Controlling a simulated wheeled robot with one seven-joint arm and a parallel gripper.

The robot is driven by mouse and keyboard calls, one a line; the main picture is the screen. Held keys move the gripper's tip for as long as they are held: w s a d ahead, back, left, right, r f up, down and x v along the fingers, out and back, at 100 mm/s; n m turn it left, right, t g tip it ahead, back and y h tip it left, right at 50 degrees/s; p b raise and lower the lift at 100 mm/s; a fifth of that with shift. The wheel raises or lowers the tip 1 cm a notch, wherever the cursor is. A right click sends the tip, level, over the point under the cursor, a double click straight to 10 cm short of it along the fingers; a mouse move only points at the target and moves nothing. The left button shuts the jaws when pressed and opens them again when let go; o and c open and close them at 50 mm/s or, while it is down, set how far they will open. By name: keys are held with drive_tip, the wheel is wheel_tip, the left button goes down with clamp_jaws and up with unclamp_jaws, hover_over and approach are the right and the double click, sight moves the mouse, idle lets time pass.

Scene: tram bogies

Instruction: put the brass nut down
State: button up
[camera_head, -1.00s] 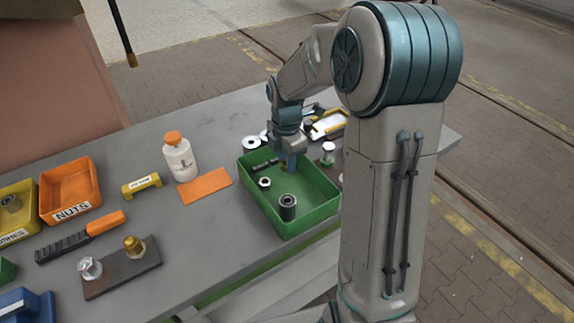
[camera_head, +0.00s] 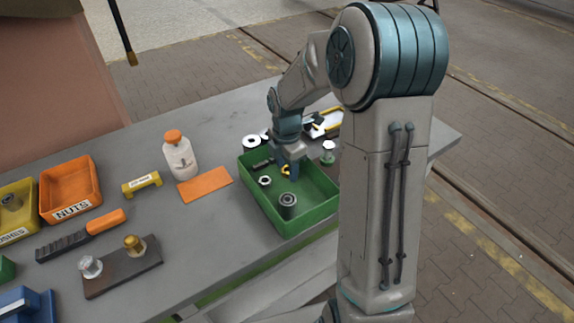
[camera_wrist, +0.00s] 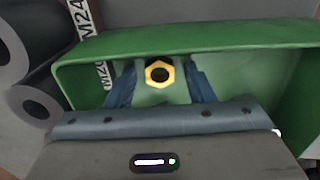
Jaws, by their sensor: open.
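The brass nut (camera_wrist: 159,73) lies in the green tray (camera_wrist: 270,34), seen between my two blue fingers in the wrist view. My gripper (camera_wrist: 160,88) is open, with a gap on each side of the nut. In the head view my gripper (camera_head: 290,170) reaches down into the green tray (camera_head: 305,222), and the brass nut (camera_head: 286,170) shows as a small yellow patch beside the fingers. Whether the nut lies fully flat on the tray floor is hard to tell.
The tray also holds a silver nut (camera_head: 265,181), a dark cylindrical bushing (camera_head: 288,205) and a dark bolt. An orange NUTS bin (camera_head: 70,190) stands at the left.

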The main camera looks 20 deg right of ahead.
sight(287, 169)
wheel_tip(287, 169, up, 11)
drive_tip(key=s+r+m+t, duration=0.2)
drive_tip(key=s+m+t, duration=0.1)
drive_tip(key=s+m, duration=1.8)
drive_tip(key=shift+s+a+m, duration=0.15)
drive_tip(key=shift+s+m, duration=0.05)
drive_tip(key=shift+m, duration=0.1)
idle(0.4)
drive_tip(key=shift+c, duration=1.2)
